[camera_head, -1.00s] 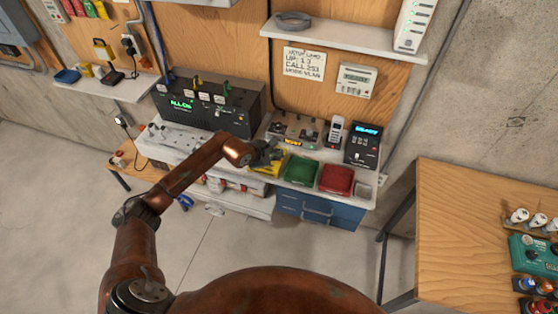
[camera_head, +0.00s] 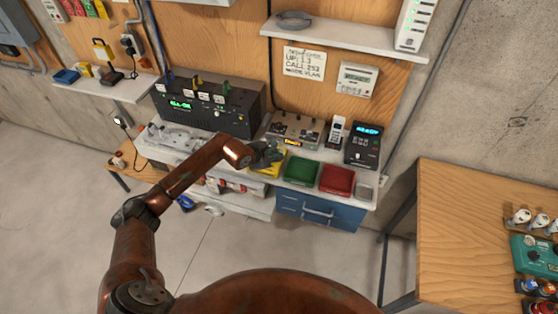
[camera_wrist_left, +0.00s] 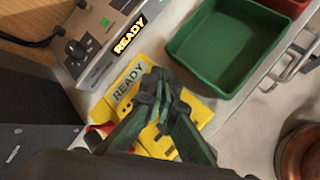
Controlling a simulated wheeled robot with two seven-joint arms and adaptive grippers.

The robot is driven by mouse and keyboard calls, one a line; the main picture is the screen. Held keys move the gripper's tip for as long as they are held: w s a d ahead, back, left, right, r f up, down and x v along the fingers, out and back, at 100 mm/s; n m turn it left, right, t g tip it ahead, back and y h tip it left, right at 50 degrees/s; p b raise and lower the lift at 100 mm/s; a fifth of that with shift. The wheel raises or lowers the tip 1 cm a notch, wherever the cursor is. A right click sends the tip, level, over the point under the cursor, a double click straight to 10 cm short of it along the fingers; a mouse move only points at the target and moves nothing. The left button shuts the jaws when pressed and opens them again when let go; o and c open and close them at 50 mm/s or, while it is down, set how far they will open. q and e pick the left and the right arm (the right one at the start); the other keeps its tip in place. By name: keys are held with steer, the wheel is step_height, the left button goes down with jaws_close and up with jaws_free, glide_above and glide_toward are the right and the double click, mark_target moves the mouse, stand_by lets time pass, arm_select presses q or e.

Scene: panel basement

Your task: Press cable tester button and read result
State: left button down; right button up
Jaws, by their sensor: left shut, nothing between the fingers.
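The cable tester (camera_wrist_left: 128,84) is a yellow handheld device lying on the bench, with a grey screen reading READY in the left wrist view. In the head view only a yellow part of the tester (camera_head: 267,171) shows beside my gripper. My left gripper (camera_head: 274,153) is shut and empty. In the left wrist view its dark fingers (camera_wrist_left: 161,82) reach over the tester's body beside the screen and hide part of its face. I cannot tell whether the fingertips touch it. No button can be made out clearly. My right gripper is not in view.
A grey device (camera_wrist_left: 95,38) with an orange READY display stands behind the tester. A green tray (camera_head: 302,171) and a red tray (camera_head: 337,180) sit to its right. A black panel (camera_head: 205,105) and a black box (camera_head: 362,146) stand on the bench. A wooden table (camera_head: 450,230) is at right.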

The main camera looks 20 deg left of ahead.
arm_select(q)
steer(key=shift+f, duration=0.15)
stand_by(0.4)
steer(key=shift+r, duration=0.8)
steer(key=shift+r+p, duration=1.2)
steer(key=shift+r, duration=1.3)
